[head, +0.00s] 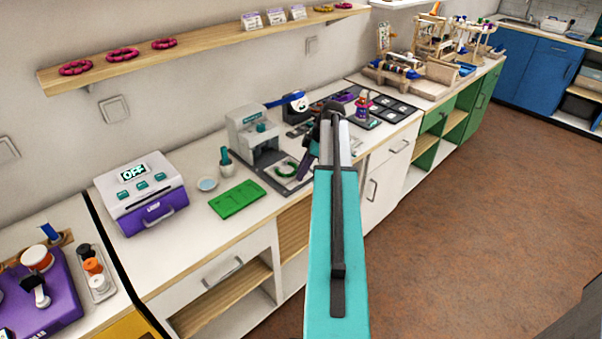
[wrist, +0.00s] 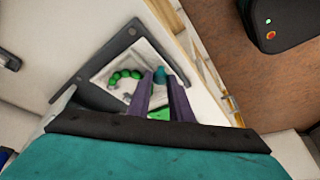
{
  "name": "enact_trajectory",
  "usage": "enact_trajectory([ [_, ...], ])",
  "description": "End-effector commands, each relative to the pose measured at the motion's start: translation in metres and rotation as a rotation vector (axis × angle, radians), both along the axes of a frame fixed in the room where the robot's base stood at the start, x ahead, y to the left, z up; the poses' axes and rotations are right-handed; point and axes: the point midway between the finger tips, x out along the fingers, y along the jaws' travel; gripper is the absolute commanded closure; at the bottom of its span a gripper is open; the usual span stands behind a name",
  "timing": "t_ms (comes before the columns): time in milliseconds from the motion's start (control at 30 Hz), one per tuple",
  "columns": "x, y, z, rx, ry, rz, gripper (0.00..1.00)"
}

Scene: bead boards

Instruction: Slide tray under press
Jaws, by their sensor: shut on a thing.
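The press (head: 254,138) is a grey-white machine with a blue-ended lever (head: 286,101), on a dark base plate (head: 262,178) against the wall. The tray (head: 285,170) is pale and flat, with a ring of green beads on it. It lies on the base plate in front of the press head. In the wrist view the tray (wrist: 100,73) also shows. My gripper (wrist: 160,76) has its purple fingers shut on a teal part at the tray's edge. In the head view my gripper (head: 301,174) is at the tray's right side, and my arm hides some of the counter.
A green board (head: 237,200), a small dish (head: 207,184) and a teal-topped pot (head: 226,160) stand left of the press. A purple-and-white machine reading OFF (head: 142,193) is further left. A black plate with bottles (head: 370,107) lies right of the press.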

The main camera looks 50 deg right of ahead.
Motion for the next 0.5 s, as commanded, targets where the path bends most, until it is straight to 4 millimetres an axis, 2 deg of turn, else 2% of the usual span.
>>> enact_trajectory([
  [500,0.068,-0.008,0.000,-0.003,-0.001,0.000,1.00],
])
